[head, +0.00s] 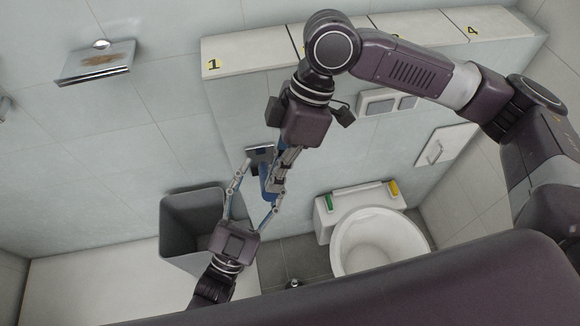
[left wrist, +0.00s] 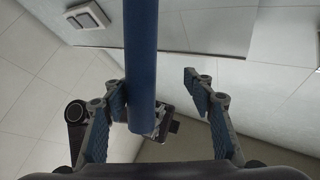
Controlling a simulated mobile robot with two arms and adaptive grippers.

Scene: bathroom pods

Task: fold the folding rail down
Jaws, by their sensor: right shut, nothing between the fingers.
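The folding rail (head: 265,180) is a blue bar by a dark wall plate (head: 260,154), left of the toilet. The arms partly hide it, and its exact angle is hard to tell. In the left wrist view the rail (left wrist: 141,60) runs from the top edge down to the left finger. My left gripper (head: 264,168) reaches up from the lower left with its fingers spread. In its wrist view the rail passes between the open fingers, closer to the left one. My right gripper (head: 269,196) comes down from above, shut and empty, its fingers close to or overlapping the rail.
A white toilet (head: 350,240) stands right of the rail. A grey bin (head: 175,225) stands to the left, close to my left gripper. A ledge (head: 245,52) with numbered yellow labels runs above. Flush plates (head: 377,102) and a chrome holder (head: 97,65) are on the wall.

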